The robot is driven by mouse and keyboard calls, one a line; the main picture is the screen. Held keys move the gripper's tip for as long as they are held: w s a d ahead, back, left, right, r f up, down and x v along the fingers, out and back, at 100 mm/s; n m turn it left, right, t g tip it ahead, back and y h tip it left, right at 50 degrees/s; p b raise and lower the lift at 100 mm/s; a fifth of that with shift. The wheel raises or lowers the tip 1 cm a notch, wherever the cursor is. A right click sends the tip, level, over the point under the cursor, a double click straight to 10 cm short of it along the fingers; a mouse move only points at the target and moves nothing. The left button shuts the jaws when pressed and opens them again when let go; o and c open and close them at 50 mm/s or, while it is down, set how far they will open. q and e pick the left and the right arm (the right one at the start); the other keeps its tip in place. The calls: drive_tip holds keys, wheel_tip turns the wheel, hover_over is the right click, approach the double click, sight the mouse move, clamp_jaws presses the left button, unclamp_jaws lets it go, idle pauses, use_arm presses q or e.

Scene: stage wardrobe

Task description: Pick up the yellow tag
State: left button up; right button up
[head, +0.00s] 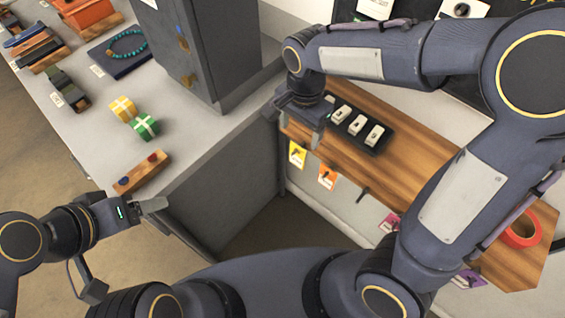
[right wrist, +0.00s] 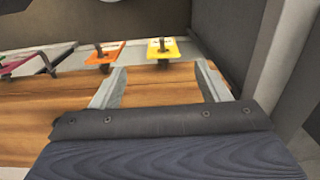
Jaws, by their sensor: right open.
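The yellow tag (head: 297,154) hangs on a peg below the front edge of the wooden shelf in the head view. It also shows at the top of the right wrist view (right wrist: 162,48), beyond the fingertips. My right gripper (head: 318,132) is above the shelf edge, close to the tag but apart from it. In the right wrist view its two fingers (right wrist: 160,80) are spread, with only wooden shelf between them. My left gripper (head: 152,205) is at the lower left, near the grey counter's corner; I cannot tell its jaw state.
An orange tag (head: 327,178) hangs beside the yellow one, with pink (head: 389,223) and purple (head: 468,279) tags farther along. A black switch tray (head: 358,128) and red tape roll (head: 521,228) sit on the wooden shelf (head: 420,146). A dark grey cabinet (head: 203,45) stands on the counter (head: 85,125).

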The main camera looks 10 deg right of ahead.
sight(298, 146)
drive_tip(key=shift+w+a+f, duration=0.2)
drive_tip(key=shift+a+f, duration=0.25)
drive_tip(key=f, duration=0.5)
drive_tip(key=d+f, duration=0.1)
drive_tip(key=f, duration=0.1)
drive_tip(key=shift+w+f, duration=0.25)
drive_tip(key=shift+f, duration=0.1)
drive_tip(key=shift+c, duration=0.3)
drive_tip(key=c, duration=1)
